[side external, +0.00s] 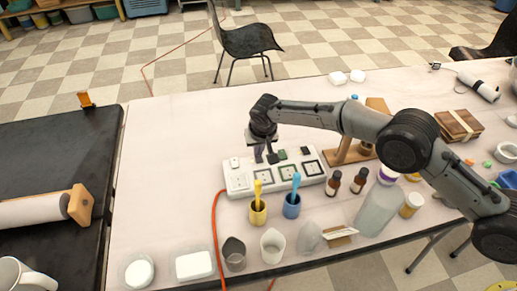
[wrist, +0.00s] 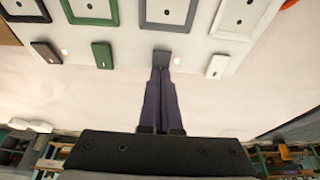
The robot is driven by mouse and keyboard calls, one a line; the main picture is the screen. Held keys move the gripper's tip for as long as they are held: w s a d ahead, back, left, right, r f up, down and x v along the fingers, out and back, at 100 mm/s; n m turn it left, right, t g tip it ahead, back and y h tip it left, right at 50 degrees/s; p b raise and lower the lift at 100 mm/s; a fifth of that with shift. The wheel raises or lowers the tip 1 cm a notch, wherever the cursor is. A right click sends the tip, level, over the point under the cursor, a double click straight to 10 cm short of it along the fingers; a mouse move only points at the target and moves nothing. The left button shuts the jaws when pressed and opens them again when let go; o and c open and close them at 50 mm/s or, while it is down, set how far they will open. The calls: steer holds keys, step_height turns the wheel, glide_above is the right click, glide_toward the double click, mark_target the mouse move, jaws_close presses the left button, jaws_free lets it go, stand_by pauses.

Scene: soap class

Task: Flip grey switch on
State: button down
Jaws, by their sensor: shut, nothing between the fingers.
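The white power strip (side external: 275,187) lies on the table in the side external view, with a row of framed sockets and a row of coloured switches. The wrist view shows the strip (wrist: 128,43) at the top. Its grey switch (wrist: 163,57) sits between a green switch (wrist: 102,56) and a white switch (wrist: 217,66). My gripper (side external: 262,153) is low at the back of the strip, shut and empty. In the wrist view its fingertips (wrist: 161,71) are right at the grey switch's near edge; I cannot tell whether they touch. My fingers partly hide the switch in the side external view.
A yellow cup (side external: 257,213) and a blue cup (side external: 291,207) stand in front of the strip. The table left of the strip is clear.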

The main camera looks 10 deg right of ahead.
steer(key=shift+s, duration=0.1)
steer(key=shift+s, duration=0.8)
steer(key=shift+r, duration=0.5)
steer(key=v, duration=1.3)
steer(key=shift+w, duration=0.3)
steer(key=shift+r, duration=0.1)
steer(key=shift+w+r, duration=0.2)
steer(key=shift+w, duration=0.6)
